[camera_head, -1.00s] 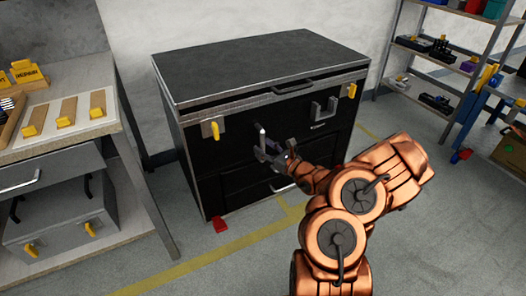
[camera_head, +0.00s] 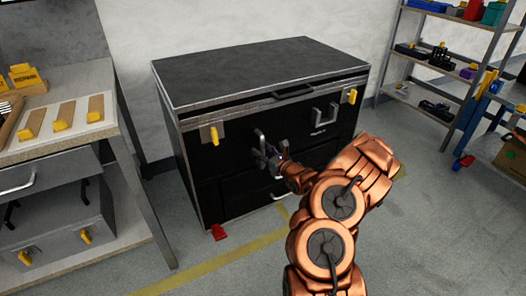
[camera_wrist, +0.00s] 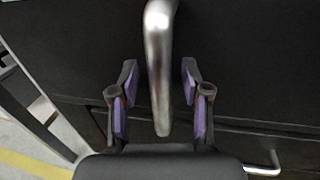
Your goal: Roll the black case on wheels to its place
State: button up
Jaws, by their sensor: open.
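The black case (camera_head: 262,68) is a large box with metal edging, standing against the wall in the head view. Yellow latches sit near its front top corners, and a red piece shows at its lower left corner. A metal handle (camera_head: 259,138) is on its front face, left of the middle. My gripper (camera_head: 266,158) is at that handle, in front of the case. In the wrist view the open fingers (camera_wrist: 160,95) stand on either side of the metal handle (camera_wrist: 160,60), with a gap on both sides.
A workbench (camera_head: 120,125) with wooden yellow-tipped tools and a grey case (camera_head: 60,225) below stands left. A shelf rack (camera_head: 420,77) and a blue bench (camera_head: 492,112) are right. Yellow floor tape (camera_head: 215,262) runs before the case. Floor at front right is clear.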

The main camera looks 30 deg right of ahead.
grip_shut()
dwell(0.5)
jog(key=shift+d, duration=0.15)
